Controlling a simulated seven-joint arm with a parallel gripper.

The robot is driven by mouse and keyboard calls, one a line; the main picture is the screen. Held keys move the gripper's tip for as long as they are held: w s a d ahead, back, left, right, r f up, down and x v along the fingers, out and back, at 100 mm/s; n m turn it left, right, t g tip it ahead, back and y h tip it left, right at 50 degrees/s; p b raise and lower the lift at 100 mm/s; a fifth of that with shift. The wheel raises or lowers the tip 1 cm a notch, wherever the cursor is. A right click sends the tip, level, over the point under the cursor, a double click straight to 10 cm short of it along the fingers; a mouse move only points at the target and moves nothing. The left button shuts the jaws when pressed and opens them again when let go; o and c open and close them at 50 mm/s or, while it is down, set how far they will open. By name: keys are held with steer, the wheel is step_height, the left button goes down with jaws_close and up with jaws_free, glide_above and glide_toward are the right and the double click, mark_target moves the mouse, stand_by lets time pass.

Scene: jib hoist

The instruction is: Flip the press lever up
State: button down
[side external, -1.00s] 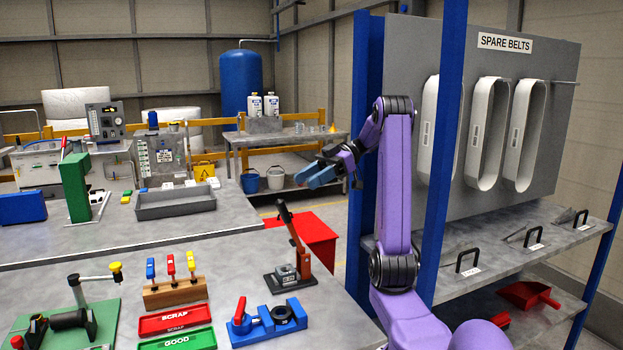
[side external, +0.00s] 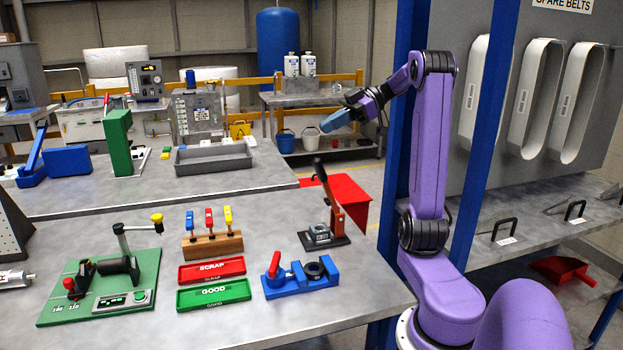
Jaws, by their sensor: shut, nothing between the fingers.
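A small press (side external: 326,236) stands on the near bench, with a black base and an orange-red upright. Its lever has a dark grip (side external: 318,170) at the top and points up, leaning a little left. My gripper (side external: 330,124) has blue fingers and is shut and empty. In the picture it hangs above the press, apart from the lever; its distance in depth is hard to tell.
A blue fixture (side external: 300,280) with a red handle sits in front of the press. A red SCRAP tray (side external: 211,269), a green GOOD tray (side external: 213,293) and a block with coloured levers (side external: 212,245) lie to the left. A blue post (side external: 490,130) stands beside my arm.

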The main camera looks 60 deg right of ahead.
mark_target(328, 189)
steer(key=w+f+m+h, duration=0.1)
steer(key=w+f+h, duration=0.3)
steer(key=w+h, duration=0.5)
steer(key=w+f+m+h, duration=0.1)
steer(key=w+f+h, duration=0.2)
steer(key=w+h, duration=0.55)
steer(key=s+a+r+m+g+h, duration=0.2)
steer(key=s+a+r+g+h, duration=0.2)
steer(key=s+a+r+h, duration=0.7)
step_height(328, 189, down, 25)
steer(key=d, duration=0.1)
steer(key=d+r, duration=0.3)
steer(key=d, duration=1)
steer(key=shift+w+r+h, duration=0.3)
steer(key=shift+w+h, duration=0.05)
steer(key=shift+w, duration=0.1)
